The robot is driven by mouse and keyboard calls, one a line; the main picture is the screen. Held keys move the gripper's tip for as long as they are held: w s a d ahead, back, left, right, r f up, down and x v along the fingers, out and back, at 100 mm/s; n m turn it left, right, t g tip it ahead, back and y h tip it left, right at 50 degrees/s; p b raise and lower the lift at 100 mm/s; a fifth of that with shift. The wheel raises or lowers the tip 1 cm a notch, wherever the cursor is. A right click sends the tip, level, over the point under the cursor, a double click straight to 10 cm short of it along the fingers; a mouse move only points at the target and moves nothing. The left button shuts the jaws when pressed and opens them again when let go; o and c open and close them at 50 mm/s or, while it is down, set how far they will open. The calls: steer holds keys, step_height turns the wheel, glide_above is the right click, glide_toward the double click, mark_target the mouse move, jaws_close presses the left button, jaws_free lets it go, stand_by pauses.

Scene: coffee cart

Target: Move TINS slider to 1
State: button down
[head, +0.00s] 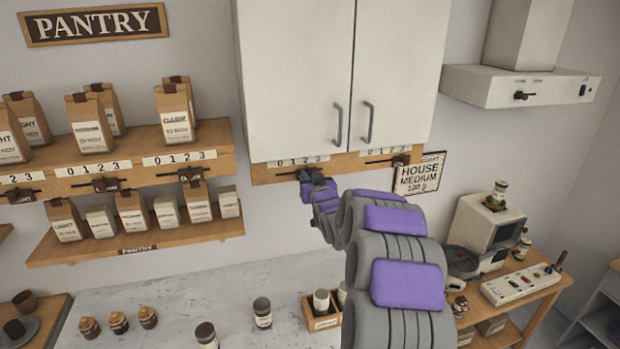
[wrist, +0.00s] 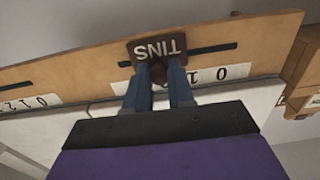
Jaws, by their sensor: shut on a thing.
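The TINS slider (wrist: 157,50) has a dark plate with white letters, upside down in the wrist view, and a small brown knob. It sits in a slot on the wooden rail (wrist: 90,72) under the white wall cabinet. My gripper (wrist: 158,76) is shut on the knob, one blue finger on each side. In the wrist view the 0 and 1 of the scale (wrist: 222,72) show to the right of the knob; the fingers hide the other digits. In the head view my gripper (head: 308,177) is at the rail, below about the 2, and largely covers the slider.
Another slider (head: 388,161) is on the same rail to the right, near the HOUSE MEDIUM sign (head: 419,173). The cabinet (head: 300,75) is directly above. Pantry shelves (head: 140,155) with bags are on the left. Jars stand on the marble counter (head: 180,297) below.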

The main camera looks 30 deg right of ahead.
stand_by(0.3)
steer(key=a+b, duration=0.1)
steer(key=w+a+b, duration=0.1)
steer(key=a, duration=0.1)
steer(key=shift+a+f+b, duration=0.1)
steer(key=shift+a+b, duration=0.1)
steer(key=shift+b, duration=0.2)
steer(key=shift+a, duration=0.3)
steer(key=c, duration=1)
jaws_free()
steer(key=shift+d, duration=0.1)
steer(key=b+v, duration=0.3)
steer(key=v, duration=1.4)
